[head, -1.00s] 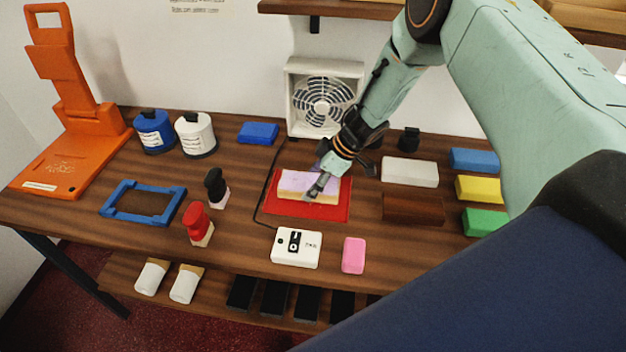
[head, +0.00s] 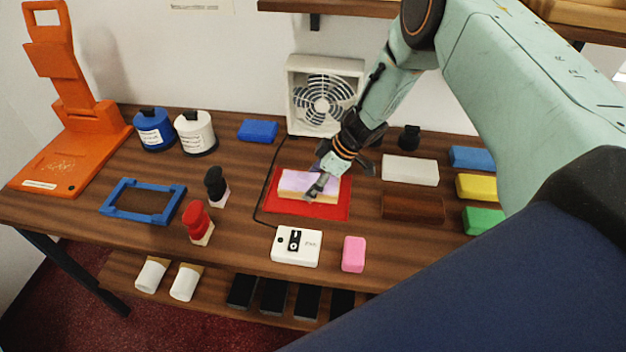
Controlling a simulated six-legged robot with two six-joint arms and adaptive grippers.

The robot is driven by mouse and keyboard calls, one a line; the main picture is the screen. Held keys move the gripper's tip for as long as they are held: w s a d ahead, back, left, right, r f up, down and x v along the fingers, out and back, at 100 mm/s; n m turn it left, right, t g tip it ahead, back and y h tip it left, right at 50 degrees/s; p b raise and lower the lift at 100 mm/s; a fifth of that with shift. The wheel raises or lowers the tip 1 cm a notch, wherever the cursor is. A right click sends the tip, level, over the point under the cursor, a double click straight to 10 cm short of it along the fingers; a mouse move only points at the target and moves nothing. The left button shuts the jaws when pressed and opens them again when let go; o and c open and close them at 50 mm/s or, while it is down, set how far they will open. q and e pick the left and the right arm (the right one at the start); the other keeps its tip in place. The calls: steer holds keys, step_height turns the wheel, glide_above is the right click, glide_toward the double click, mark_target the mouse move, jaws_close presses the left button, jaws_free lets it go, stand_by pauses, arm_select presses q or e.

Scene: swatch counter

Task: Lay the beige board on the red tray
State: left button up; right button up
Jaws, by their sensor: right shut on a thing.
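A board (head: 297,184) with a pale lilac top and a beige front edge is over the red tray (head: 340,207), within its outline. It looks flat; whether it touches the tray all along is hard to tell. My right gripper (head: 316,188) comes down from the upper right and is shut on the board at its right part. The fingers cover some of the board. My left gripper is out of view.
A white box with a dial (head: 297,246) and a pink block (head: 353,254) stand in front of the tray. A white block (head: 410,169) and brown block (head: 413,207) lie to its right. A fan (head: 323,97) stands behind. Red (head: 198,222) and black stamps stand left.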

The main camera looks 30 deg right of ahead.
steer(key=shift+a+r, duration=0.1)
steer(key=shift+f, duration=0.25)
stand_by(0.3)
steer(key=o, duration=1.3)
steer(key=shift+o, duration=0.3)
steer(key=shift+r, duration=0.1)
steer(key=v, duration=1.2)
